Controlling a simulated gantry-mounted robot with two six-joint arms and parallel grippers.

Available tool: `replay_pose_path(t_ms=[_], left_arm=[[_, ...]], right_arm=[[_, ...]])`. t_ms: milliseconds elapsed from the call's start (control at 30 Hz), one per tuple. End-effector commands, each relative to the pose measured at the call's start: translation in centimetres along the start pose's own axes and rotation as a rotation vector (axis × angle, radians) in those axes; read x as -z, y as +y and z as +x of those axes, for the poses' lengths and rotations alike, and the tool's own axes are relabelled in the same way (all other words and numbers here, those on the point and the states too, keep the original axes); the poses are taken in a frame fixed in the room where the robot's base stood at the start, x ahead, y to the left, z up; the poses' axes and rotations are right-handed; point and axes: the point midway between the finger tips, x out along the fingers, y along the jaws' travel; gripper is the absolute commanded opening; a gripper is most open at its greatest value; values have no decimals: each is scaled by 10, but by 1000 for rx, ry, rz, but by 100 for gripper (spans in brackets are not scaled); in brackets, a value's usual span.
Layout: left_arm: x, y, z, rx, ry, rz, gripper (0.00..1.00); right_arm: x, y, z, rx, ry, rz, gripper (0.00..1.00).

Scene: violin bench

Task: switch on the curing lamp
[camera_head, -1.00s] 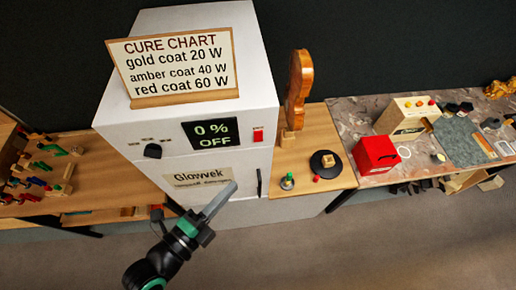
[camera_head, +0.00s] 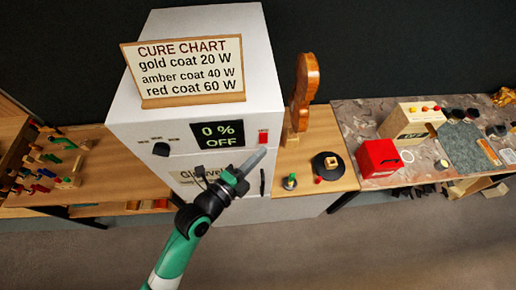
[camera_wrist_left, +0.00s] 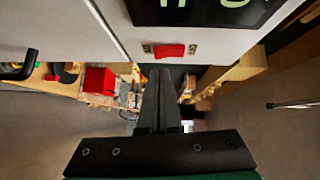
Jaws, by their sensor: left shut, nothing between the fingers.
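The curing lamp is a large white cabinet (camera_head: 215,75). Its display (camera_head: 217,134) reads 0 % OFF. A red switch (camera_head: 263,137) sits right of the display, and it also shows in the left wrist view (camera_wrist_left: 170,50). A black knob (camera_head: 160,149) is left of the display. My left gripper (camera_head: 260,157) is shut and empty, in front of the panel, with its tip just below the red switch in the head view. In the left wrist view the fingertips (camera_wrist_left: 161,72) appear just under the switch; I cannot tell whether they touch. My right gripper is not in view.
A cure chart (camera_head: 187,70) stands on the cabinet. A dark vertical handle (camera_head: 263,182) is low on its right front. A violin body (camera_head: 303,90) stands on the bench to the right. Red (camera_head: 379,158) and cream boxes are farther right. A tool rack (camera_head: 35,160) is at left.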

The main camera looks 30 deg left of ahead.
Motion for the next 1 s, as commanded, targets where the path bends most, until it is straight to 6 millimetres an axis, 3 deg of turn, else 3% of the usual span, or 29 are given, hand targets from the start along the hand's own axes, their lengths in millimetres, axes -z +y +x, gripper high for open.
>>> replay_pose_path(t_ms=[133,533,733,800,1000], left_arm=[[-9,0,9,0,0,-1,0],[-11,2,11,2,1,2,0],[-16,12,16,39,0,37,0],[-14,2,14,34,1,35,0],[-13,2,13,33,2,34,0]], right_arm=[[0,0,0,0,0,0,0],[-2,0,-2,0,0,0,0],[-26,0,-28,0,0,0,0],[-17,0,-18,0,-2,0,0],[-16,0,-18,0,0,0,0]])
